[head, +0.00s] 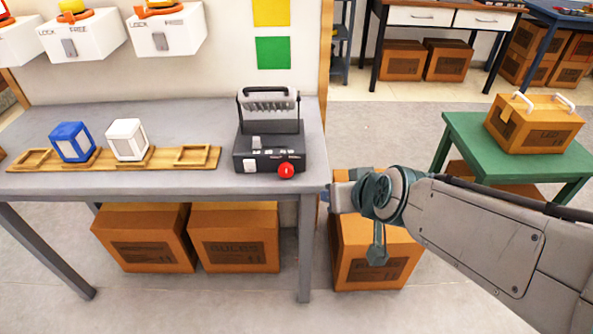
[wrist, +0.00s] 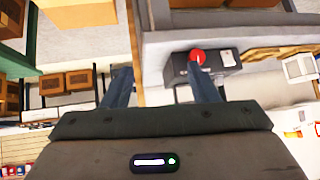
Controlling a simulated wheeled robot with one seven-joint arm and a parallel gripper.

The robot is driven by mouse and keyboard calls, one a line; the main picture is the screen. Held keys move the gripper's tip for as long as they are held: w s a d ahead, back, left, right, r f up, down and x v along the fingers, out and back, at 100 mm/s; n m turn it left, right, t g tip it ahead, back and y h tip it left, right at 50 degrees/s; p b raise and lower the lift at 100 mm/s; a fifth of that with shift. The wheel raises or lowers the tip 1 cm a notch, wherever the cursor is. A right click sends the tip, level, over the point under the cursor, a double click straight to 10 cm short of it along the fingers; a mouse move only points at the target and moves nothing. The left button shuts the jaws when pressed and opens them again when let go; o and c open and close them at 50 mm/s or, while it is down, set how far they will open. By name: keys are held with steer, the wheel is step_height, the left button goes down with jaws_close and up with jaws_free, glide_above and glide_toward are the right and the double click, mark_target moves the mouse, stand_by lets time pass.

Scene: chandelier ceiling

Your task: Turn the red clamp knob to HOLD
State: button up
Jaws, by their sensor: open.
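The red clamp knob (head: 286,171) sits on the front right of a dark clamp device (head: 241,150) on the grey bench. In the wrist view the red knob (wrist: 197,56) shows near the tip of one finger, with the dark device (wrist: 180,72) behind it. My gripper (head: 330,195) is at the bench's right front edge, right of the device and apart from the knob. In the wrist view its two fingers (wrist: 162,85) are spread wide, with nothing between them. The knob's markings are too small to read.
The grey bench (head: 190,122) holds a wooden tray (head: 185,168) with a blue block (head: 72,142) and a white block (head: 126,139). Cardboard boxes (head: 235,237) stand underneath. A green table (head: 460,135) with a box is at the right.

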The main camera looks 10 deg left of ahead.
mark_target(286, 173)
steer(key=s+a+f+n+t+b, duration=0.1)
steer(key=s+a+f+t+b, duration=0.2)
steer(key=a+f+t+b, duration=0.95)
steer(key=w+r+g+p, duration=0.1)
steer(key=w, duration=0.3)
steer(key=w+a+r+p, duration=0.1)
steer(key=w+r+p, duration=0.1)
steer(key=w, duration=0.2)
steer(key=w+r+g+p, duration=0.1)
steer(key=w+p, duration=0.1)
steer(key=w, duration=0.2)
steer(key=shift+w+a+r+g, duration=0.1)
steer(key=shift+a+r+g, duration=0.05)
steer(key=shift+r+g, duration=0.15)
steer(key=shift+w+a, duration=0.15)
steer(key=shift+w, duration=0.55)
steer(key=c, duration=1)
